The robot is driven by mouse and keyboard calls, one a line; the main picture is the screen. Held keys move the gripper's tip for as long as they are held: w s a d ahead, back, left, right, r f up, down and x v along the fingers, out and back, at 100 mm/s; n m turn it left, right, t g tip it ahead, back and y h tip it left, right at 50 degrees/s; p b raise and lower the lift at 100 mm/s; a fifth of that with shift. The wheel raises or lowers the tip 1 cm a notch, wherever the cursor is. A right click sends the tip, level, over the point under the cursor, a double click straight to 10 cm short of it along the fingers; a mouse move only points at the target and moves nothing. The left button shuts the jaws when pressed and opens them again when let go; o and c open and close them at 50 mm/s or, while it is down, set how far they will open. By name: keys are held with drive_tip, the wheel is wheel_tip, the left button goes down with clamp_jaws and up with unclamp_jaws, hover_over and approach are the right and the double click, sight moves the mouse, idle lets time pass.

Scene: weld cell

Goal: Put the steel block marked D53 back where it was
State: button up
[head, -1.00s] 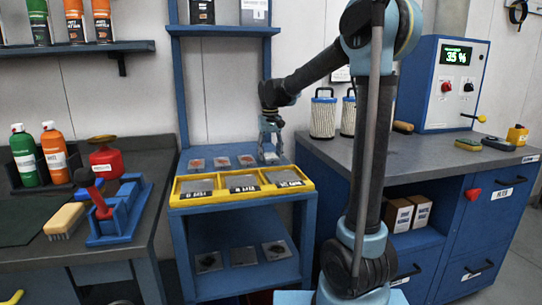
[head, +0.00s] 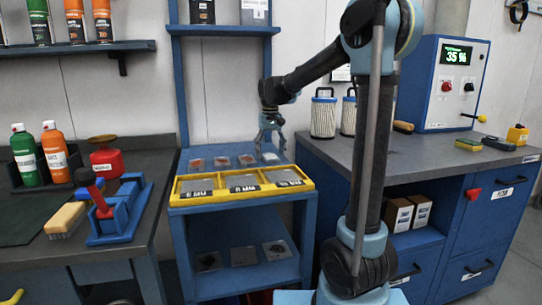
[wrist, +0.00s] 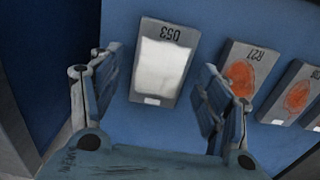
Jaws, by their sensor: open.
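The steel block D53 (wrist: 160,68) lies flat on the blue surface in the wrist view. Its pale face shows no orange patch, and its marking reads upside down. In the head view it is the right-hand block (head: 271,157) of the back row. My gripper (head: 270,134) is open and empty above it. In the wrist view my gripper's fingers (wrist: 161,60) stand apart on either side of the block, with blue surface showing between block and fingers.
Left of D53 in the head view lie blocks with orange patches, one marked R27 (wrist: 240,75). A yellow tray (head: 241,199) with three grey plates stands in front of the row. More plates lie on the lower shelf (head: 244,277). Filter canisters (head: 323,116) stand on the bench at right.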

sight(271, 156)
wheel_tip(271, 156, up, 11)
idle(0.4)
drive_tip(key=shift+r, duration=0.1)
